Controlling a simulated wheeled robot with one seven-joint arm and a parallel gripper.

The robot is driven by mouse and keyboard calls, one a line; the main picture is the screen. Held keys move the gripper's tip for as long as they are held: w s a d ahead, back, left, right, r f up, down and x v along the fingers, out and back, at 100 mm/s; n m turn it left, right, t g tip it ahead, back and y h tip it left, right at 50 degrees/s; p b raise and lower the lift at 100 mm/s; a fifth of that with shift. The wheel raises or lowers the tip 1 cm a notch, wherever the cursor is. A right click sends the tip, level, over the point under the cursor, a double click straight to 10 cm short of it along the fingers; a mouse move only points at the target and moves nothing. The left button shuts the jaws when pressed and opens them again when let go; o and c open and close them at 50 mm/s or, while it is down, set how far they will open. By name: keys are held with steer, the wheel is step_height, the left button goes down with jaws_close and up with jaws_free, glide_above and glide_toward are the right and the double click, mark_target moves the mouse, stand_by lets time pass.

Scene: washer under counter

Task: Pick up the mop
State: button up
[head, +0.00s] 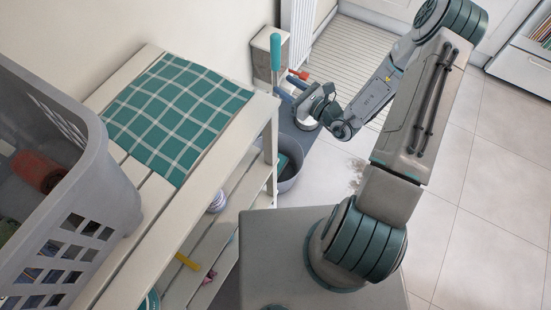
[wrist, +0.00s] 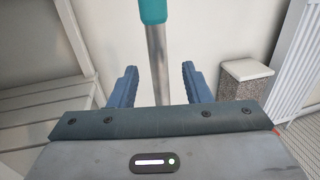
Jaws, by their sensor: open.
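The mop (head: 275,52) stands upright near the wall, past the far end of the bench. Its teal grip and grey metal pole show in the head view. In the wrist view the mop's pole (wrist: 159,62) runs vertically between the two blue fingers of my gripper (wrist: 159,85), with the teal grip above. My gripper (head: 285,92) is open around or just short of the pole; I cannot tell how deep the pole sits between the fingers. The mop's lower end is hidden. A grey bucket (head: 291,172) stands on the floor below, partly behind the bench.
A slatted white bench (head: 127,258) with a teal checked cloth (head: 178,112) fills the left. A grey laundry basket (head: 112,185) stands on it. A small stone-topped post (wrist: 245,70) and a white radiator (wrist: 296,55) are right of the mop. Tiled floor on the right is clear.

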mark_target(278, 83)
steer(key=x, duration=0.5)
steer(key=shift+f, duration=0.35)
steer(key=shift+s, duration=0.1)
jaws_close()
steer(key=shift+r, duration=0.1)
